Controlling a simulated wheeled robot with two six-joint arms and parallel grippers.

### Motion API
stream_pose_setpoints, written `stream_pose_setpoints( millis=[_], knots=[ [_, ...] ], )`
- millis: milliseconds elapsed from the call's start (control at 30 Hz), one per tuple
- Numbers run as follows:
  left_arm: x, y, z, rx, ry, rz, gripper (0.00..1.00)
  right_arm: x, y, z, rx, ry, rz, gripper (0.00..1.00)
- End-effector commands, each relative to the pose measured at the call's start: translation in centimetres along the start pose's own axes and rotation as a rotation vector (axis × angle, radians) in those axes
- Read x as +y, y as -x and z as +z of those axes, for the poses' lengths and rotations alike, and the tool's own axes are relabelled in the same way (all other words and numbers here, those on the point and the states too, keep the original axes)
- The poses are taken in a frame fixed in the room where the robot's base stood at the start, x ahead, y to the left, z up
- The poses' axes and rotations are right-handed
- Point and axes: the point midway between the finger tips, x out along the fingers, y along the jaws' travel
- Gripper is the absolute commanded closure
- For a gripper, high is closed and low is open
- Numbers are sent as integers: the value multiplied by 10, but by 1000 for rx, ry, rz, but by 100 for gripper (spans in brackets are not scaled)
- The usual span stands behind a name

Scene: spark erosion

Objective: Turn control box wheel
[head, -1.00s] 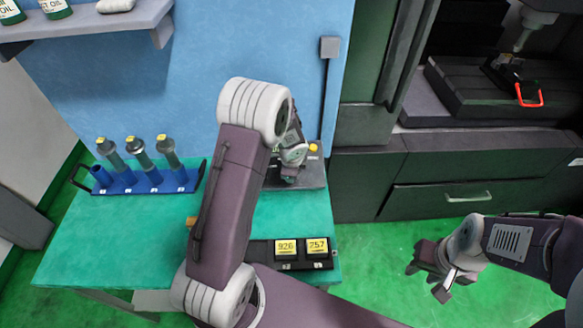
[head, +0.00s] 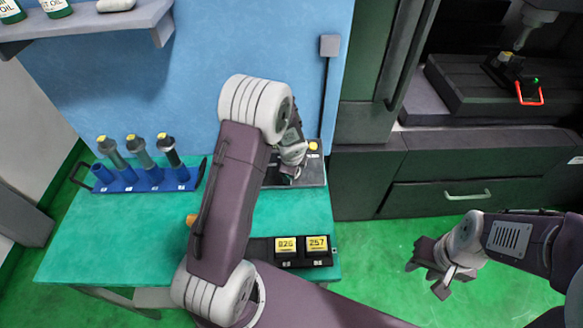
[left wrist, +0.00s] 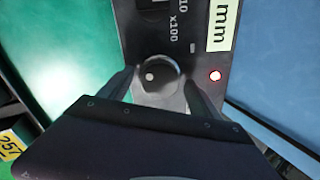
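The control box (left wrist: 178,30) is a dark panel with a white "mm" label and a lit red lamp in the left wrist view. Its wheel (left wrist: 157,77), a dark disc with a pale dot, lies between the fingers of my left gripper (left wrist: 160,85). The fingers stand apart on either side of the wheel, close to its rim; I see no clear contact. In the head view the box (head: 312,172) is mostly hidden behind my left arm and gripper (head: 290,172). My right gripper (head: 424,279) is open and empty above the green floor.
A blue rack (head: 140,184) with several holders stands on the green table (head: 110,235). Black blocks with yellow number tags (head: 286,244) lie near the table's front. The machine (head: 480,85) with a red handle (head: 529,98) is at the right. A shelf (head: 90,24) hangs upper left.

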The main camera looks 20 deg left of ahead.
Motion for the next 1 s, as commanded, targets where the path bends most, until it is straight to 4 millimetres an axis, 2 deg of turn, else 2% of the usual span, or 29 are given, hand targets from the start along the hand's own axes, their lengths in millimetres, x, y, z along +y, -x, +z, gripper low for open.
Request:
stream_pose_setpoints(
  millis=[267,500,700,1000],
  knots=[
    [-1,6,0,0,1,0,28,0,3,0,0,0,0,64],
    [-3,59,0,0,0,-2,28,0,24,-2,0,0,0,64],
    [-1,87,0,0,0,-1,28,-1,33,-3,0,0,0,64],
    [0,90,0,0,0,1,28,-1,32,-3,0,0,0,64]
  ],
)
